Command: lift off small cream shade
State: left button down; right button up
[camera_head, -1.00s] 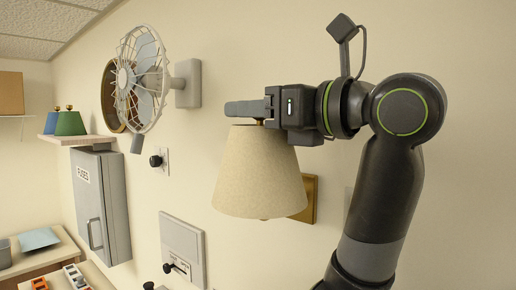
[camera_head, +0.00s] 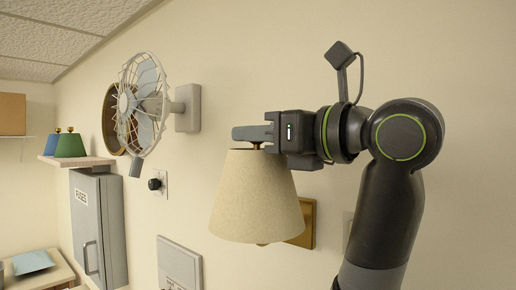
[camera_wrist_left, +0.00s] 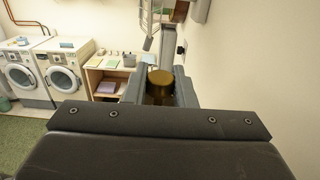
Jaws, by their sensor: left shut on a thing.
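The small cream shade (camera_head: 257,197) hangs upright on the wall lamp, in front of its brass wall plate (camera_head: 305,222). My left gripper (camera_head: 254,134) lies level just above the top of the shade. It is shut on the brass finial (camera_wrist_left: 160,86), which shows between the two fingers in the left wrist view. In the head view the fingers hide most of the finial. The lamp's arm behind the shade is hidden. My right gripper is in neither view.
A caged fan (camera_head: 143,103) is on the wall to the left, above a black knob (camera_head: 155,184) and a grey fuse cabinet (camera_head: 100,228). Blue and green shades (camera_head: 70,145) stand on a small shelf (camera_head: 80,161).

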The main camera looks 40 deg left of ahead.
pick_arm(q)
jog(key=shift+s+r+b, duration=0.2)
jog(key=shift+b, duration=0.4)
notch_tip(320, 180, up, 11)
jog(key=b, duration=0.2)
jog(key=s+a+b, duration=0.1)
jog(key=s+b, duration=0.7)
jog(key=s, duration=1.1)
jog(key=shift+s+a, duration=0.3)
